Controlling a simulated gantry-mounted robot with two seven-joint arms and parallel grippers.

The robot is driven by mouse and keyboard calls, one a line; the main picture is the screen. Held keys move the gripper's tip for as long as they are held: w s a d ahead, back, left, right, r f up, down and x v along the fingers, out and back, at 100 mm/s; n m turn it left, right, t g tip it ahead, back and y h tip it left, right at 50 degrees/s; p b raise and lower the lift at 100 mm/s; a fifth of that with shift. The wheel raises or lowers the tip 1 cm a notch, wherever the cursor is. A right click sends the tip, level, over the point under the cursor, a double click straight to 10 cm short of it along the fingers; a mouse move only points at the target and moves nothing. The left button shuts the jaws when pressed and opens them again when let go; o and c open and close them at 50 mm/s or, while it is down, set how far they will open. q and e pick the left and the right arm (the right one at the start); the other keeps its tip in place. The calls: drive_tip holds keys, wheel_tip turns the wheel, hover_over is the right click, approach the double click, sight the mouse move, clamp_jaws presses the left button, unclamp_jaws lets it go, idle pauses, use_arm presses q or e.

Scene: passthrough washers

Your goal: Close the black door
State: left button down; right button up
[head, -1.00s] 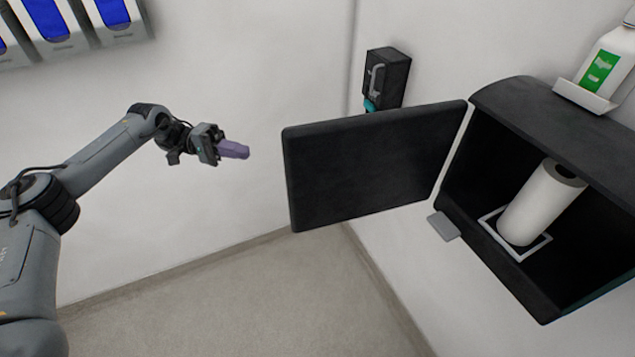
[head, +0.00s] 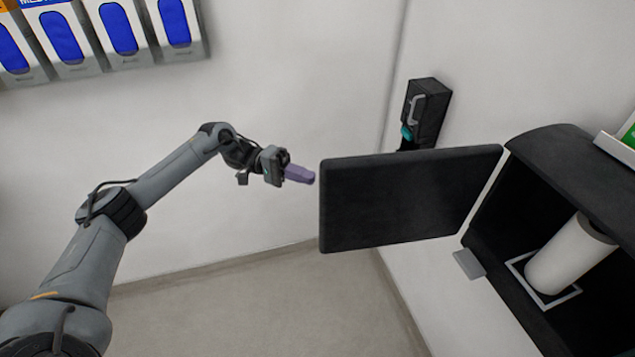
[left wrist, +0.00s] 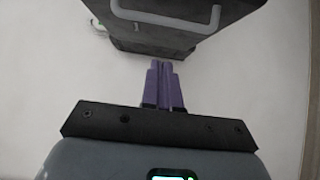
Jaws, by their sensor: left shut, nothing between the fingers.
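The black door (head: 410,198) stands wide open, swung out to the left of the black cabinet (head: 570,152) on the right wall. Inside the cabinet, a white cylinder (head: 570,255) stands in a pale square frame. My left gripper (head: 312,177) is shut and empty, its purple fingers pointing right, close to the door's left edge in the picture. I cannot tell whether they touch. In the left wrist view the purple fingers (left wrist: 164,82) are together, below a dark panel with a grey handle (left wrist: 165,20), which may be the door. My right gripper is not in view.
A small black box with a grey handle (head: 428,110) is on the wall behind the door. A grey tab (head: 469,264) sticks out at the cabinet's lower left. Dispensers with blue fronts (head: 118,28) hang at the upper left. The floor (head: 260,310) below is clear.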

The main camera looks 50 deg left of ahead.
use_arm(q)
drive_tip(key=shift+s+d+p, duration=0.25)
drive_tip(key=shift+d+p, duration=0.55)
drive_tip(key=shift+d, duration=0.65)
drive_tip(key=shift+s+d+p, duration=0.2)
drive_tip(key=shift+d+p, duration=0.55)
drive_tip(key=shift+d, duration=0.7)
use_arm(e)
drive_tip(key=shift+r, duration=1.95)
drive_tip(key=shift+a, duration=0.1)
